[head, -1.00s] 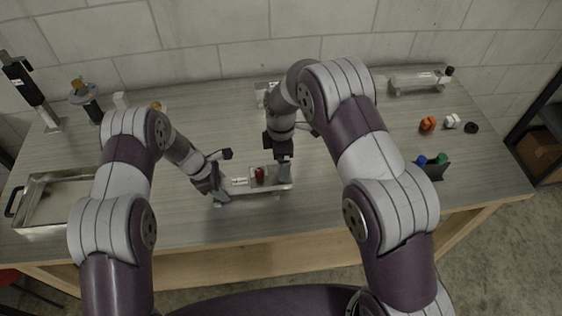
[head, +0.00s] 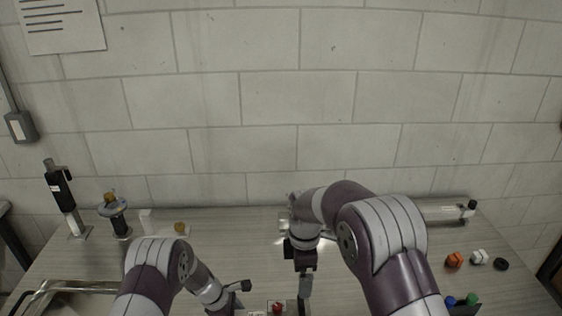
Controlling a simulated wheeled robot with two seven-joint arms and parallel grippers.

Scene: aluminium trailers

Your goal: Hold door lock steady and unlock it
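The door lock (head: 290,306) lies at the very bottom edge of the head view, and most of it is cut off. A small red part (head: 277,308) shows on it. My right gripper (head: 305,287) points down just above the lock's right end, to the right of the red part. Whether it touches the lock, or its fingers are closed, I cannot tell. My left gripper (head: 230,309) is at the bottom edge, left of the lock. Its fingers are out of frame, so its hold is hidden.
A black-and-silver upright tool (head: 62,195) and a blue-grey flanged device (head: 115,215) stand at the back left. A metal tray (head: 40,292) is at left. The wall bounds the table behind.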

